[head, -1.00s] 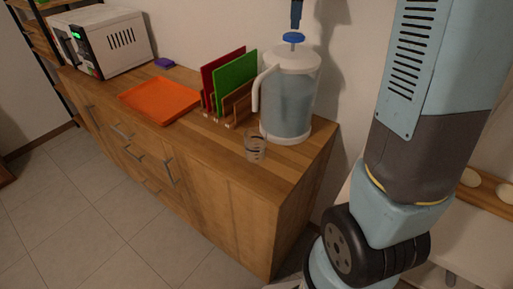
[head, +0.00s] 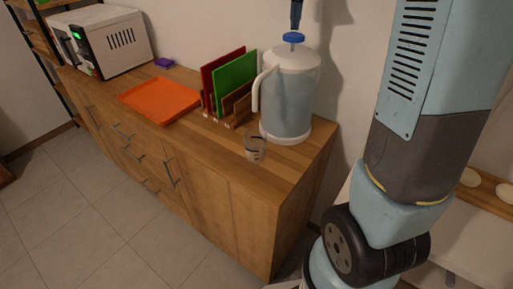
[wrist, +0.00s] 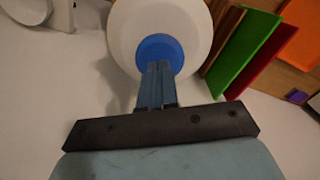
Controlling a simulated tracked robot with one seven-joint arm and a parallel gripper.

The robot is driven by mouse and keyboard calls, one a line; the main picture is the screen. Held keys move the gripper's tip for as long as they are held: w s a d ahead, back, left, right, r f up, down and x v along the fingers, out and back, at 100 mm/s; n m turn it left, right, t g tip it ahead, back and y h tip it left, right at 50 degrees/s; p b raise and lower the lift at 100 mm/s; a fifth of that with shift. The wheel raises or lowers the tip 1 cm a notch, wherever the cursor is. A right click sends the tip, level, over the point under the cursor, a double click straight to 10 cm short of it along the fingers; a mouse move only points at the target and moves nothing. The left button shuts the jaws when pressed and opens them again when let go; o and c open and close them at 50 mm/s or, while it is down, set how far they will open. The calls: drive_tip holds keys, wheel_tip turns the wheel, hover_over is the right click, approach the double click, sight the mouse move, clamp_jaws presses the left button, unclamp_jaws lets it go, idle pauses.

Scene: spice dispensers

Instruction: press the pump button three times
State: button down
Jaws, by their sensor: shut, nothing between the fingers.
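The pump dispenser (head: 288,100) is a clear jug with a white lid and handle, standing at the right end of the wooden cabinet. Its round blue pump button (head: 293,38) sits raised above the lid on a stem. My gripper (head: 296,27) is shut and empty, pointing down just above the button. In the wrist view my shut fingers (wrist: 159,66) overlap the blue button (wrist: 158,50), with the white lid (wrist: 190,22) around it. A small gap seems to show between fingertips and button, but contact is hard to judge. A clear glass (head: 255,148) stands in front of the jug.
Red and green boards (head: 236,80) stand in a wooden rack left of the jug. An orange tray (head: 160,98), a purple item (head: 164,62) and a white microwave (head: 104,42) are further left. A wall is close behind.

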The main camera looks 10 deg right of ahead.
sight(294, 34)
drive_tip(key=shift+f, duration=0.65)
drive_tip(key=shift+f, duration=1.1)
drive_tip(key=shift+r, duration=1.85)
drive_tip(key=shift+f, duration=0.3)
